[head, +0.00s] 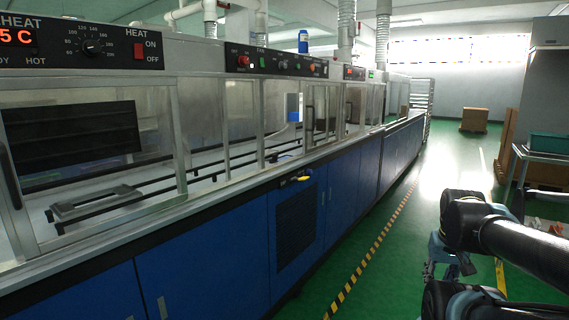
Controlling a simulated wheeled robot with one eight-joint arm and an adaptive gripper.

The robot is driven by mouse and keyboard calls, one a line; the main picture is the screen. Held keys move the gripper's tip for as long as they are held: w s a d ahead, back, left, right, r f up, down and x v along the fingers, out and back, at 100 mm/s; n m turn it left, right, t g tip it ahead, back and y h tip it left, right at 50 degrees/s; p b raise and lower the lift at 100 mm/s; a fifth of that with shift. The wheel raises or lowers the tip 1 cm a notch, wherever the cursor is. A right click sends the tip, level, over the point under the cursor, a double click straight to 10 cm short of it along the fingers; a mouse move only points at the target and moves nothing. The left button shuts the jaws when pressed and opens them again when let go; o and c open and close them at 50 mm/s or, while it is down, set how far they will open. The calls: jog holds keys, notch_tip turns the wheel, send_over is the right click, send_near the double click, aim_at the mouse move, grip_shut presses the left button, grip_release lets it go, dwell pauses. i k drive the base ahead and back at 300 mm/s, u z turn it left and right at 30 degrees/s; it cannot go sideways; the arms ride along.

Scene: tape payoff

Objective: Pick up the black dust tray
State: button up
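I cannot make out for certain which thing is the black dust tray. A dark ribbed panel (70,135) shows behind the glass at the far left of the machine line. A small yellow item (302,179) lies on the dark front edge of the machine, near the middle. My gripper (447,264) hangs at the lower right, in front of the green floor, well apart from the machine line. My own arm hides part of it, and its fingers are too small and dark to read. I see nothing clearly held in it.
The long machine line (230,225) with blue doors and glass windows fills the left side. A grey frame (95,203) sits on its ledge. Black-yellow floor tape (376,243) runs alongside. The green aisle is clear. A table (545,156) with a teal bin stands right; boxes (474,120) stand far back.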

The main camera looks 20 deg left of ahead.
aim_at(275, 159)
jog(key=u, duration=1.05)
jog(key=k, duration=0.65)
jog(key=z, duration=0.2)
jog(key=i, duration=0.7)
jog(key=z, duration=0.1)
